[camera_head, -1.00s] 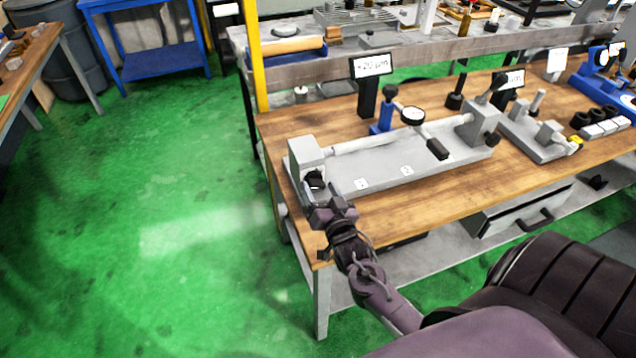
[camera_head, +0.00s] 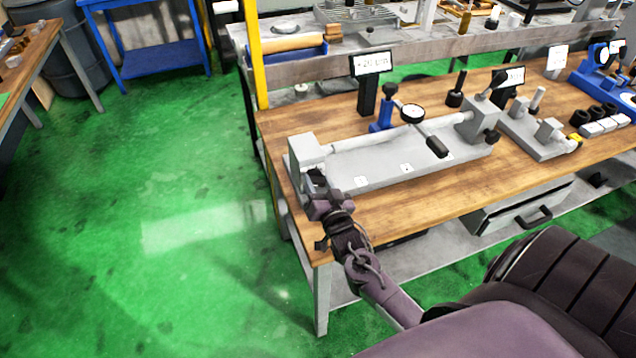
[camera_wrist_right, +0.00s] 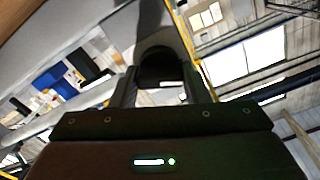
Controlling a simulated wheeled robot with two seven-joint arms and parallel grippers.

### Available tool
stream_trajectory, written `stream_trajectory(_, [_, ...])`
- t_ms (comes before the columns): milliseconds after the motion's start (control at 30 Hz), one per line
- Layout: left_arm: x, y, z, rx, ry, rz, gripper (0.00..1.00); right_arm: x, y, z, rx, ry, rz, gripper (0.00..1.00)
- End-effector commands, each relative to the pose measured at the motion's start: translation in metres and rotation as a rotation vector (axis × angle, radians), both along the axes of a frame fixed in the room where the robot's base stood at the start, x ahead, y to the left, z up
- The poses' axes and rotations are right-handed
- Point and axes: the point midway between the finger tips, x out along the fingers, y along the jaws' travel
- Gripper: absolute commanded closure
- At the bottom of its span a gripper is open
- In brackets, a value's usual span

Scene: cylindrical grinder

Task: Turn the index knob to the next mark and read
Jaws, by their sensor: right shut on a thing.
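The index knob (camera_head: 316,178) is black and sits at the front of the grey block (camera_head: 306,150) at the left end of the grey fixture on the bench. My right gripper (camera_head: 319,192) is at this knob, shut on it. In the right wrist view the dark round knob (camera_wrist_right: 160,66) lies between the two fingers. Its mark cannot be made out. A dial gauge (camera_head: 412,113) on a blue stand (camera_head: 381,125) touches or nearly touches the pale shaft (camera_head: 365,142). A display (camera_head: 371,64) behind seems to read +20 µm. My left gripper is out of view.
The wooden bench (camera_head: 440,195) has bare room in front of the fixture. Small white labels lie along the fixture bed (camera_head: 385,165). A second fixture (camera_head: 540,135) and several dark rings (camera_head: 590,115) stand to the right. Green floor is clear at left.

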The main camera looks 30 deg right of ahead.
Motion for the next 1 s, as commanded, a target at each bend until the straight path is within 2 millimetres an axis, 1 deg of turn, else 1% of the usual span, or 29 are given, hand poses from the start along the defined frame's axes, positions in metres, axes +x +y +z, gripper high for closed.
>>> stream_trajectory(267, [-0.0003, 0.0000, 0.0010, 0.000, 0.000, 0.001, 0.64, -0.0001, -0.0005, 0.0001, 0.108, -0.026, -0.001, 0.81])
stream_trajectory(700, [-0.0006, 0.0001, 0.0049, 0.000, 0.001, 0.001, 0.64, -0.0001, -0.0013, 0.0001, 0.460, -0.111, -0.003, 0.81])
stream_trajectory(1000, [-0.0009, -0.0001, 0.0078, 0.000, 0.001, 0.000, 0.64, -0.0004, -0.0016, -0.0008, 0.652, -0.158, -0.002, 0.81])
